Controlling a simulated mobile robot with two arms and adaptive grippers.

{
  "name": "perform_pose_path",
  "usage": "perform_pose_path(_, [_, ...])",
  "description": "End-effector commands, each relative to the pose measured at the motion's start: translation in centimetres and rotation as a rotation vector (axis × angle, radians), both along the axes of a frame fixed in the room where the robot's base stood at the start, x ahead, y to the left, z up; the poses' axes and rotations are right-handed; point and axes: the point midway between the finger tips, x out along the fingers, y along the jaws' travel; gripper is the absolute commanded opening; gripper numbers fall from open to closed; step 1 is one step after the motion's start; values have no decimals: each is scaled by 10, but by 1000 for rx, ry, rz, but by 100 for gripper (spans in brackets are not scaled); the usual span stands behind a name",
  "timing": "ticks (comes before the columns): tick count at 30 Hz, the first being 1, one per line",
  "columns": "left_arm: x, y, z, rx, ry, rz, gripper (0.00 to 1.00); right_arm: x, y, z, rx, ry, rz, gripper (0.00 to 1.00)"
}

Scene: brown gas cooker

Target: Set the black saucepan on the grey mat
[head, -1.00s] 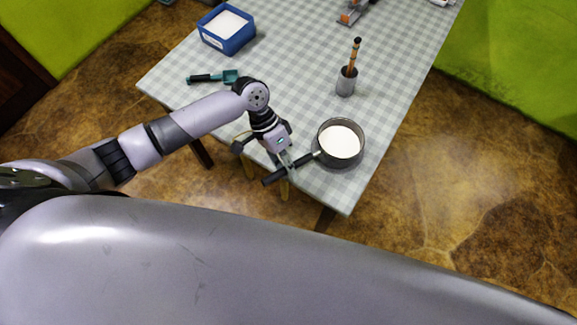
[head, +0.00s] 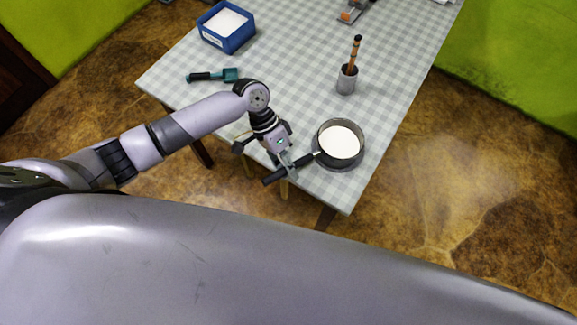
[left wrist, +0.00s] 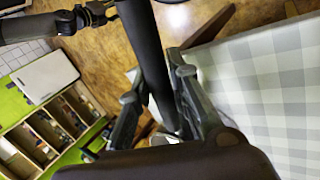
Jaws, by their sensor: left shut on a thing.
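The black saucepan (head: 322,153) is at the near right corner of the checked table, upright, with a white inside. Its handle (head: 273,178) points to the lower left, past the table edge. My left gripper (head: 291,163) is shut on this handle. In the left wrist view, the black handle (left wrist: 146,45) runs between the fingers of my left gripper (left wrist: 158,98). A grey edge shows around the pan's near side; I cannot tell whether it is the grey mat or whether the pan touches it.
A teal-and-black tool (head: 214,76) lies left. The table's middle is clear.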

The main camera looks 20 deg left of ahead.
Motion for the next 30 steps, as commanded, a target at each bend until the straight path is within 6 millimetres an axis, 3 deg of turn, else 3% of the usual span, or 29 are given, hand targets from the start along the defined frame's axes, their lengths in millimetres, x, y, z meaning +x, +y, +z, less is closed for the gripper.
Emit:
perform_pose_path(11, [0, -1, 1, -2, -2, -1, 41, 0, 3, 0, 4, 0, -1, 56])
perform_pose_path(20, [-1, 1, -1, 5, 5, 1, 41, 0, 3, 0, 4, 0, 0, 56])
perform_pose_path(30, [5, 8, 15, 1, 2, 1, 41, 0, 3, 14, 4, 0, 0, 56])
